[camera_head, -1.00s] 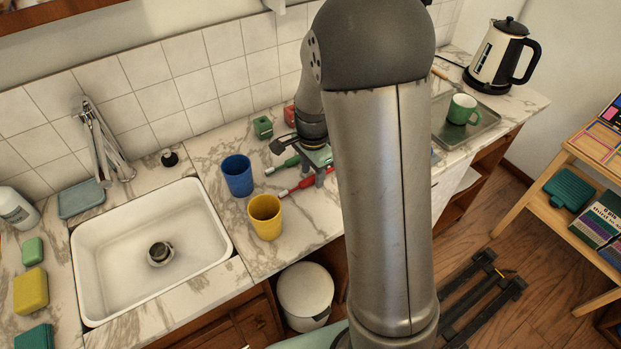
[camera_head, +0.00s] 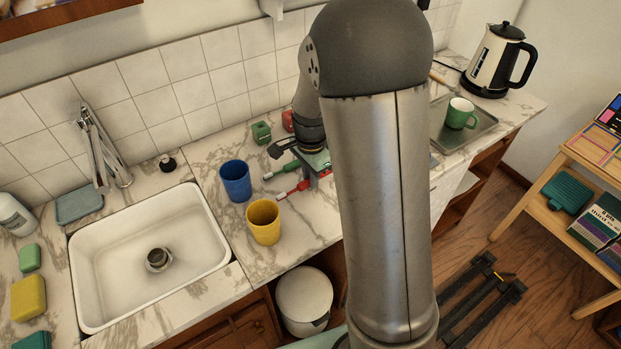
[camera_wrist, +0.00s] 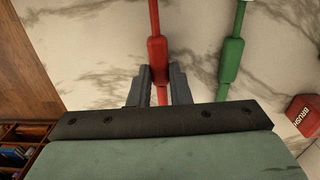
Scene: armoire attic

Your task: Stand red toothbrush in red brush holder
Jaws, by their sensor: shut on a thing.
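The red toothbrush (camera_head: 292,190) lies about level on or just above the marble counter; I cannot tell whether it touches. My gripper (camera_head: 316,178) is shut on its handle, and in the wrist view the fingers (camera_wrist: 158,92) sit on both sides of the red handle (camera_wrist: 157,52). The red brush holder (camera_head: 288,120) stands near the tiled wall behind my gripper, partly hidden by my arm. In the wrist view it shows at the right edge (camera_wrist: 302,112), with BRUSH lettering.
A green toothbrush (camera_head: 282,171) lies beside the red one. A green holder (camera_head: 261,132) stands left of the red holder. Blue (camera_head: 235,181) and yellow (camera_head: 263,222) cups stand left of my gripper, near the sink (camera_head: 90,290). A tray (camera_head: 440,133) with a green mug lies right.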

